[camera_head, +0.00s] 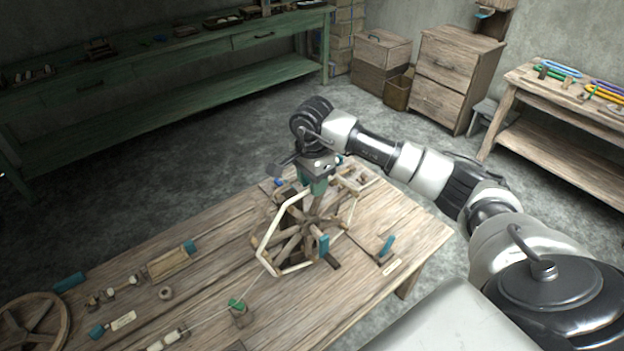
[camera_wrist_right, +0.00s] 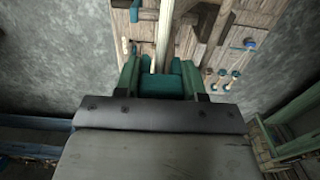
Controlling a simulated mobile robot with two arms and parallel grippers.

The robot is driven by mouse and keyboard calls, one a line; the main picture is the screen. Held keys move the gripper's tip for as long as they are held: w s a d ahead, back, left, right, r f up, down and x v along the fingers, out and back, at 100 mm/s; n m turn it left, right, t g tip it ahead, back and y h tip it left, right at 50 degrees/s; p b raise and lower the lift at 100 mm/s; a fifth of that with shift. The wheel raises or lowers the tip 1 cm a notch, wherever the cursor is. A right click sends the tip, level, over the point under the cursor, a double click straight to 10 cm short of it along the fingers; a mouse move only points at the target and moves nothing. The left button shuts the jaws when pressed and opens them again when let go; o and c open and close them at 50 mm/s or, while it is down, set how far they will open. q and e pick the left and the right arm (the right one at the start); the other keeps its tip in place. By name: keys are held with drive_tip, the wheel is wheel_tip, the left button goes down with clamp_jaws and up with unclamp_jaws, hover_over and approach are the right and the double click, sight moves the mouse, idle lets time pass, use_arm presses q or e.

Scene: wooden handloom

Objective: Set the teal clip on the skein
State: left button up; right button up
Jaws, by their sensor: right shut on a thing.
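The skein (camera_head: 266,240) is a cream loop wound around a wooden spoked reel on the near table; it also shows as a cream strand in the right wrist view (camera_wrist_right: 164,35). My right gripper (camera_head: 318,186) is above the back of the reel, pointing down. It is shut on the teal clip, which shows between the fingers in the right wrist view (camera_wrist_right: 165,86). The strand meets the clip there in the picture; I cannot tell whether they touch. The fingers partly hide the clip in the head view. My left gripper is not in view.
The wooden table (camera_head: 215,285) holds several small parts, a teal-handled tool (camera_head: 386,246) at right and a spoked wheel (camera_head: 32,322) at left. A thread runs from the reel to a small green-topped block (camera_head: 238,312). A green bench (camera_head: 165,65) stands behind.

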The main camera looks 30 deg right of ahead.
drive_tip(key=shift+f+b, duration=0.5)
drive_tip(key=shift+f, duration=0.2)
drive_tip(key=shift+f, duration=0.15)
drive_tip(key=o, duration=1.3)
drive_tip(key=shift+r+p, duration=1.85)
drive_tip(key=shift+r, duration=1.7)
